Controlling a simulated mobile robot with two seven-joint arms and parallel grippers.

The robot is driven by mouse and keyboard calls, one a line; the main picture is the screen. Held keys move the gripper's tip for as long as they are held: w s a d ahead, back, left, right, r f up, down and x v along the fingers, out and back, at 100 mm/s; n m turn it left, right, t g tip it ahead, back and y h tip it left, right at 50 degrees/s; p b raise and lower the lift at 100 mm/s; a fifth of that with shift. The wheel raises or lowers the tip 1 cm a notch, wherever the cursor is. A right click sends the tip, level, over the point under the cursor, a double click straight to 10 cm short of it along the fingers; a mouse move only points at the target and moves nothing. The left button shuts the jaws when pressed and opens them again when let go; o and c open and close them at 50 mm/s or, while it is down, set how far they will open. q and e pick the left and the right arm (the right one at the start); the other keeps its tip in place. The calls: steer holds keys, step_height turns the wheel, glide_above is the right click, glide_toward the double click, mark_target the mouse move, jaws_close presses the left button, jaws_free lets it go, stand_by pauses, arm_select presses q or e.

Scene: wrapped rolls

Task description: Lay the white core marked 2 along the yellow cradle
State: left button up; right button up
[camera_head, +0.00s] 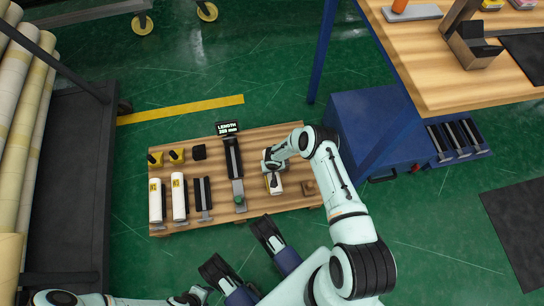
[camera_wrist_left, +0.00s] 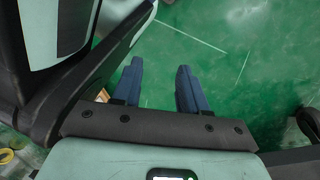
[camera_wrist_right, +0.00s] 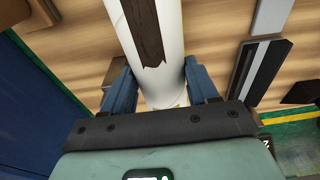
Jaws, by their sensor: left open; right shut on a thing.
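My right gripper (camera_wrist_right: 155,85) is shut on a white core (camera_wrist_right: 175,45) with a ragged dark brown strip along it. In the head view this core (camera_head: 275,188) is at the right part of the low wooden platform, partly hidden by my right gripper (camera_head: 272,165). I cannot read a number on it. Two other white cores (camera_head: 155,204) (camera_head: 178,206) with yellow labels lie at the left; their marks are too small to read surely. I cannot make out a yellow cradle for certain. My left gripper (camera_wrist_left: 158,80) is open and empty over the green floor.
The wooden platform (camera_head: 215,209) also bears small yellow pieces (camera_head: 177,156), black holders (camera_head: 202,192), and a long dark fixture (camera_head: 234,158) beside a length display (camera_head: 228,128). A blue cabinet (camera_head: 360,130) and workbench (camera_head: 430,70) stand right. A dark cart (camera_head: 65,170) stands left.

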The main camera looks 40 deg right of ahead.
step_height(320, 180, down, 4)
steer(key=shift+r+b, duration=0.2)
steer(key=shift+b, duration=0.6)
arm_select(q)
steer(key=s, duration=0.1)
steer(key=s+f, duration=0.1)
steer(key=s+g, duration=0.1)
steer(key=shift+s+a+f, duration=0.2)
steer(key=shift+s+f, duration=0.05)
steer(key=shift+f, duration=0.05)
arm_select(e)
steer(key=shift+f, duration=0.1)
steer(key=shift+f, duration=0.25)
steer(key=o, duration=1.1)
arm_select(q)
steer(key=shift+w, duration=0.1)
